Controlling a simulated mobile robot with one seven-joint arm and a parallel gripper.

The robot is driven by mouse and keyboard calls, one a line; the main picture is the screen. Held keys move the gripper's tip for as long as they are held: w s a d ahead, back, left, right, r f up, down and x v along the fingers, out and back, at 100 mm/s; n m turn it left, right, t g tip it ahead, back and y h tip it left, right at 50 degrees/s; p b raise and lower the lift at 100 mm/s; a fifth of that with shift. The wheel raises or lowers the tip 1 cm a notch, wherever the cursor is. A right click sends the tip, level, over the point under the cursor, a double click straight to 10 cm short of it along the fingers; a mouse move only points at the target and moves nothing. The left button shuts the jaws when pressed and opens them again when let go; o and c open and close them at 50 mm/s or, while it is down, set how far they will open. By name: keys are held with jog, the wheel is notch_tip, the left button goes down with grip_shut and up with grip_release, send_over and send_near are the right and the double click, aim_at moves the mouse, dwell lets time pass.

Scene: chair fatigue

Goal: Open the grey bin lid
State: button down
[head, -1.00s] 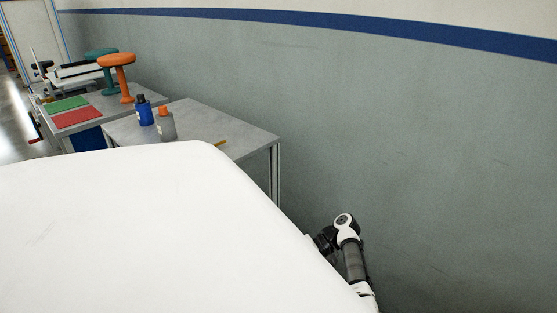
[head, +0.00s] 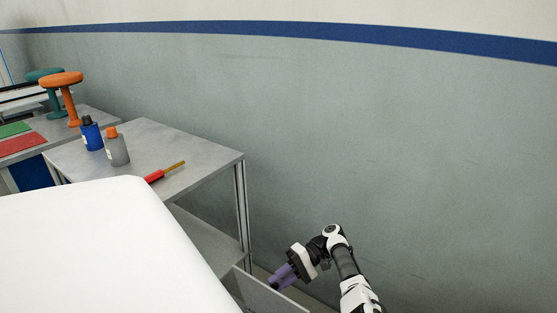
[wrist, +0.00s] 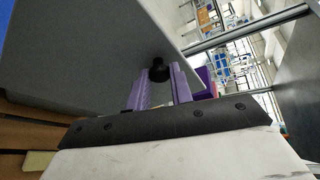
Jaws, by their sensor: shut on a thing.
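A flat grey panel with a black knob (wrist: 159,70) fills the upper left of the wrist view; it looks like the grey bin lid (wrist: 85,45). My gripper (wrist: 158,84) has its purple fingers on either side of the knob, shut on it. In the head view my gripper (head: 277,283) is low, right of the table, at the upper edge of a grey panel (head: 262,295). The white surface in front hides most of that panel and the rest of the bin. How far the lid is open cannot be told.
A grey table (head: 190,150) holds a blue bottle (head: 91,135), a grey bottle with an orange cap (head: 117,148) and a red-handled tool (head: 165,172). Stools (head: 68,95) stand on another table behind. A grey wall (head: 400,140) closes off the right.

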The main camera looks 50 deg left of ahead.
jog(key=c, duration=1.3)
grip_release()
jog(key=shift+o, duration=0.2)
notch_tip(320, 180, up, 20)
jog(key=p, duration=0.2)
